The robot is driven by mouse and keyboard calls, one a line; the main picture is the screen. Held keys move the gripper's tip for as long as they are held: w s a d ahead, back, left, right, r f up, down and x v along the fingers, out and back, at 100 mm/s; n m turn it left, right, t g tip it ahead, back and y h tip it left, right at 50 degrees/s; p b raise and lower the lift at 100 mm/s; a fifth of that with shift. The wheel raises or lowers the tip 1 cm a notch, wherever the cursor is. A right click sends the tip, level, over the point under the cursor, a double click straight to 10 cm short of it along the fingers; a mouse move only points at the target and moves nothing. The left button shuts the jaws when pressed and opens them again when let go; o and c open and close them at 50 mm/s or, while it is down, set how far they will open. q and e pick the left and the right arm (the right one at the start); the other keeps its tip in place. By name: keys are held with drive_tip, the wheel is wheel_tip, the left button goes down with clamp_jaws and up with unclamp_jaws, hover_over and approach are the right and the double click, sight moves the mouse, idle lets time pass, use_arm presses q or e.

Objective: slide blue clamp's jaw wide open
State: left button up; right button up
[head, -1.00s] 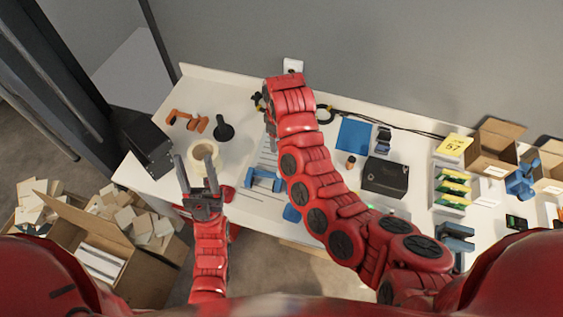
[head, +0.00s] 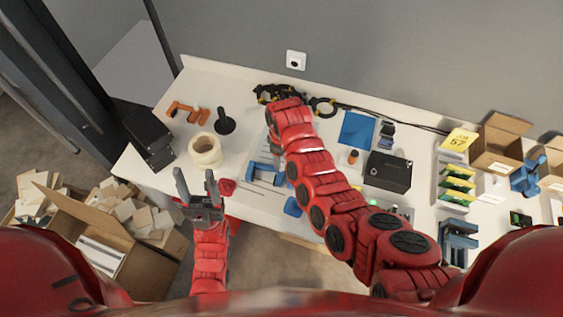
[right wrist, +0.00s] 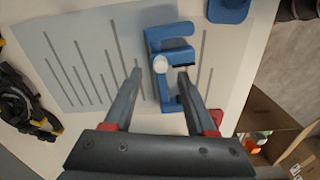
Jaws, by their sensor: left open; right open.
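The blue clamp (head: 264,172) lies on a pale sheet with dark lines near the front of the table. In the right wrist view the clamp (right wrist: 172,44) shows its blue frame, a pale round knob and a dark bar. My right gripper (right wrist: 159,72) is open above the clamp, its fingertips on either side of the knob area; I cannot tell whether they touch it. In the head view my right forearm hides most of that gripper. My left gripper (head: 195,177) is open and empty at the table's front-left edge, left of the clamp.
A tape roll (head: 205,151), a black stand (head: 224,123) and an orange clamp (head: 187,112) stand at the left. A black box (head: 387,172) and blue square (head: 357,128) lie right of my right arm. Black-yellow cabled items (head: 278,93) lie behind it.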

sight(282, 165)
drive_tip(key=shift+f, duration=1.9)
clamp_jaws()
